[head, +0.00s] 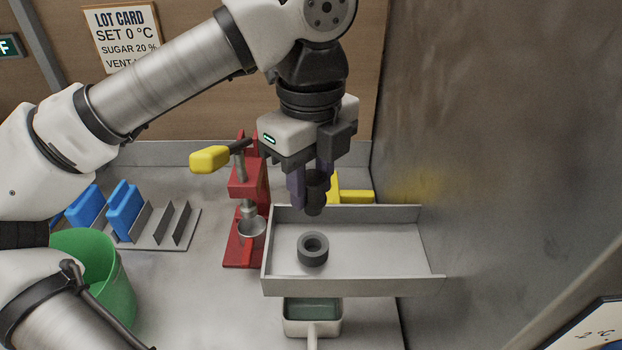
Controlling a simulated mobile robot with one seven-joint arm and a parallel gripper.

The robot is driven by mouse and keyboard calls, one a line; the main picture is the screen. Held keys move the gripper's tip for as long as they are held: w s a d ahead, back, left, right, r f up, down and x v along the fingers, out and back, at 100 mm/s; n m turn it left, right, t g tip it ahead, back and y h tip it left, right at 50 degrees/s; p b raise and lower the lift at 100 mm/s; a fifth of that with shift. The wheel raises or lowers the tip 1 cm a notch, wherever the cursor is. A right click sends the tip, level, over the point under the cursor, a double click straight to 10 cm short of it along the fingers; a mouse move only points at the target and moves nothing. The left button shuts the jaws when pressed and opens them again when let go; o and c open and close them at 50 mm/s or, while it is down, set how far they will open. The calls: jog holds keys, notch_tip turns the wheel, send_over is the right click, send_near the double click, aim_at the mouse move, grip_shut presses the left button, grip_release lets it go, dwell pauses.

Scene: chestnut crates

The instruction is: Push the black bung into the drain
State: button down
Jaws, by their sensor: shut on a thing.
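My gripper (312,190) is shut on the black bung (315,197), a small dark cylinder with a wider top. It holds the bung upright in the air over the back part of a grey metal tray (350,287). The drain (313,257) is a dark grey ring with a round hole, standing on the tray floor left of the middle. The bung appears above and behind the drain, apart from it. The fingers hide part of the bung's upper end.
A red press (246,182) with a yellow handle (209,159) stands close left of the tray. A yellow object (355,196) lies behind the tray. A white-rimmed green container (313,325) is in front. A green bucket (115,290) and blue pieces (122,208) in a rack are left. A wall is right.

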aim_at(311, 213)
jog(key=shift+f+b, duration=2.4)
jog(key=shift+f, duration=0.5)
jog(key=shift+b, duration=0.4)
jog(key=shift+f+b, duration=1.5)
jog(key=shift+f, duration=0.2)
jog(key=c, duration=1)
grip_release()
jog(key=shift+o, duration=0.2)
jog(key=shift+r, duration=0.15)
notch_tip(311, 213, up, 14)
jog(key=p, duration=0.9)
jog(key=shift+f+p, duration=0.25)
jog(key=shift+p, duration=0.15)
